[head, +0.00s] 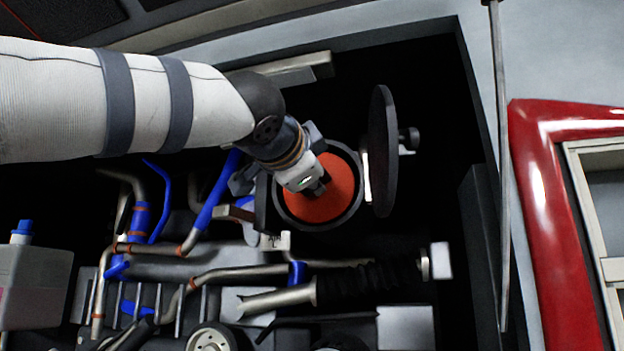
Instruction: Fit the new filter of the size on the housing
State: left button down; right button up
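A round dark housing (357,206) stands open in the engine bay. A round orange-red filter (338,190) shows inside its rim. The housing's dark disc lid (383,140) stands upright on the right side, swung open, with a knob on its outer face. A small pale tag (273,241) with dark lettering sits below the housing; I cannot read all of it. My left gripper (318,188) reaches in from the upper left, its tip over the filter's face. I cannot tell whether it touches or grips the filter. My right gripper is not in view.
Pipes with blue sleeves (209,205) and a black bellows hose (372,280) lie left of and below the housing. A white bottle with a blue cap (35,285) is at the far left. A thin metal rod (500,170) and a red body panel (560,230) stand right.

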aim_at(320, 224)
pick_arm(q)
jog(key=shift+w, duration=0.2)
jog(key=shift+w+d, duration=0.15)
jog(key=shift+w, duration=0.15)
jog(key=shift+f+x, duration=0.15)
jog(key=shift+x, duration=0.65)
jog(key=shift+f+x, duration=0.15)
jog(key=shift+x, duration=0.65)
jog(key=c, duration=1.2)
grip_release()
jog(key=shift+w+d+f, duration=0.1)
